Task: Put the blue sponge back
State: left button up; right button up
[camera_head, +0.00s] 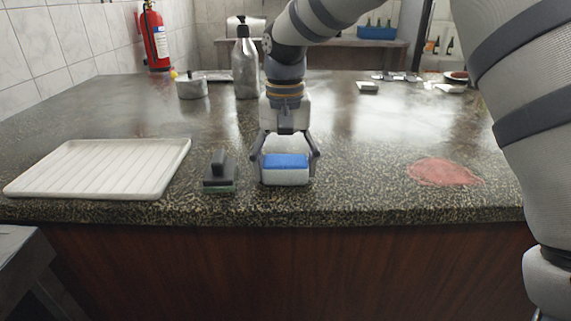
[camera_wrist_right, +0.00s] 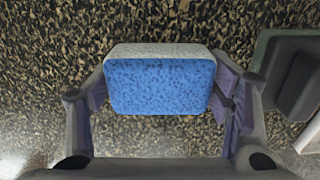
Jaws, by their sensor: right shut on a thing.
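The blue sponge (camera_head: 285,161) has a blue top and a whitish lower part, near the front edge of the counter. My right gripper (camera_head: 286,157) reaches down over it and is shut on it, one finger at each end. In the right wrist view the sponge's blue face (camera_wrist_right: 160,86) fills the space between the fingers (camera_wrist_right: 160,95). It looks level and at or very close to the counter; I cannot tell whether it touches. My left gripper is not in view.
A dark block-handled scrubber (camera_head: 218,175) with a green base stands just left of the sponge. A white ribbed tray (camera_head: 170,160) lies further left. A reddish smear (camera_head: 443,171) marks the counter at right. A grey pump bottle (camera_head: 245,68) and small metal pot (camera_head: 192,89) stand behind.

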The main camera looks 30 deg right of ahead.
aim_at(285, 161)
jog(key=o, duration=1.1)
jog(key=shift+o, duration=0.2)
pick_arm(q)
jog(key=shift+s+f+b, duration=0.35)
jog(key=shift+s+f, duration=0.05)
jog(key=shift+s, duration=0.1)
pick_arm(e)
notch_tip(285, 161, up, 12)
jog(key=shift+r, duration=0.15)
